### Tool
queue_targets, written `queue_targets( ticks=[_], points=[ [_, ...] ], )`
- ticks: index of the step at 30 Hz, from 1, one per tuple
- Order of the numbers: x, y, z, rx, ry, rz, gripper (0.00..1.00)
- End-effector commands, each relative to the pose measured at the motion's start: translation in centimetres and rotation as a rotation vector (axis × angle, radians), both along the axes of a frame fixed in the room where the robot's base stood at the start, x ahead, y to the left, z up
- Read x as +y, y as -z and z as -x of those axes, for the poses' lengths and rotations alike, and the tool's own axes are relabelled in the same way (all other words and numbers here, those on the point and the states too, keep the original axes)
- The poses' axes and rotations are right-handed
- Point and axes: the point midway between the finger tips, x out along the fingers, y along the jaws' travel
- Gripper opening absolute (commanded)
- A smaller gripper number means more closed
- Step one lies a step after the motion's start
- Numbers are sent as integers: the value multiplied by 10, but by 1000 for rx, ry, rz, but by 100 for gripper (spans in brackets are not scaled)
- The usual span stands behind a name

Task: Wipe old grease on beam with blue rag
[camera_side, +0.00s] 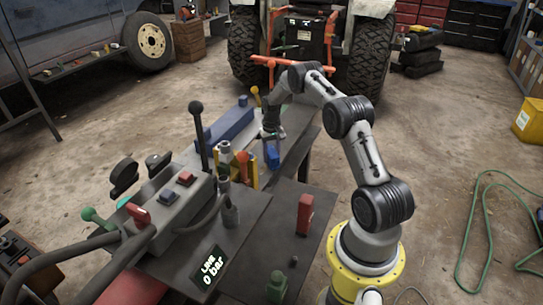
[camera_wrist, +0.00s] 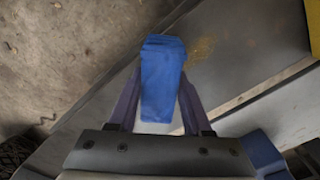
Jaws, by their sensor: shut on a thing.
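The blue rag (camera_wrist: 162,82) is a folded blue block between my gripper's two fingers in the wrist view. My gripper (camera_side: 271,140) is shut on it and points down over the grey beam; the rag (camera_side: 272,157) hangs below the fingers in the side view. The beam (camera_wrist: 250,32) is a flat grey metal surface beneath. A yellowish-brown grease smear (camera_wrist: 202,48) lies on it just right of the rag's far end in the wrist view. Whether the rag touches the beam I cannot tell.
A yellow part (camera_side: 248,168) stands left of the rag, and a long blue block (camera_side: 228,122) lies behind it. A control box with levers (camera_side: 170,200) is at the front left. A red block (camera_side: 305,214) stands on the front plate.

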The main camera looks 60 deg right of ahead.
Motion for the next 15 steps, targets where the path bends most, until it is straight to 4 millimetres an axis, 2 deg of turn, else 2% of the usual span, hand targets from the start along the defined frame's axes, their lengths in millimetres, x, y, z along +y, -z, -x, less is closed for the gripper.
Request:
queue_targets(
  ticks=[15],
  points=[
    [50, 1, 1, 4, -1, -4, 0]
  ],
)
